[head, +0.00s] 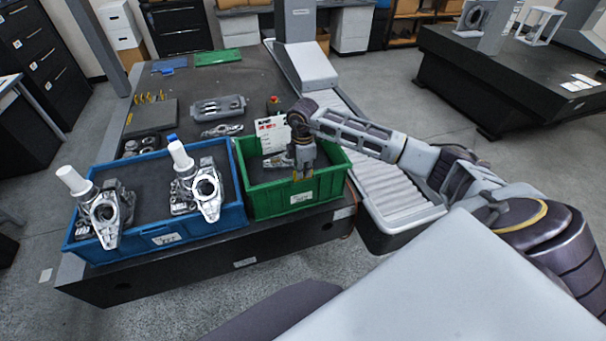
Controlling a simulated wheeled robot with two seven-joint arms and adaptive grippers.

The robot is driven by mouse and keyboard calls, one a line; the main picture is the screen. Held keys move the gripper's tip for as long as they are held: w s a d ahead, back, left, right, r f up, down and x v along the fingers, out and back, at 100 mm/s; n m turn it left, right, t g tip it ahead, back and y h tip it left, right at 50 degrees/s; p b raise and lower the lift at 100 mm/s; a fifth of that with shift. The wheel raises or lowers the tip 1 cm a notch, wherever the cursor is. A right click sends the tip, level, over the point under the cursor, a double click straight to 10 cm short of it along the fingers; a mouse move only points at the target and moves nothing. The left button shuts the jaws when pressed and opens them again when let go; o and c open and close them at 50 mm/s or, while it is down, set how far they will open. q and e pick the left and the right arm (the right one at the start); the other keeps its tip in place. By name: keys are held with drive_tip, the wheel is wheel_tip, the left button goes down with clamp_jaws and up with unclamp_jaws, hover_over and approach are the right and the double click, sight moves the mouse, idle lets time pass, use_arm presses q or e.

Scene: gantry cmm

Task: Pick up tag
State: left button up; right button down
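A white tag-like card (271,134) with red and dark print stands at the back of the green crate (262,208). My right gripper (303,176) points down over the right part of this crate, to the right of and nearer than the card. A grey metal part (277,160) lies in the crate, partly hidden by the gripper. My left gripper is not in view.
A blue crate (130,249) left of the green one holds metal castings (207,190) with white cylinders. A grey tray (218,107) and a red button (274,100) are behind. A ribbed grey strip (385,182) runs along the right.

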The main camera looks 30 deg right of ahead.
wheel_tip(320, 180, up, 9)
drive_tip(key=shift+f+b, duration=0.2)
drive_tip(key=shift+b, duration=0.55)
drive_tip(key=shift+r, duration=0.15)
drive_tip(key=shift+r+p, duration=1.55)
drive_tip(key=shift+r, duration=0.55)
drive_tip(key=shift+f, duration=0.15)
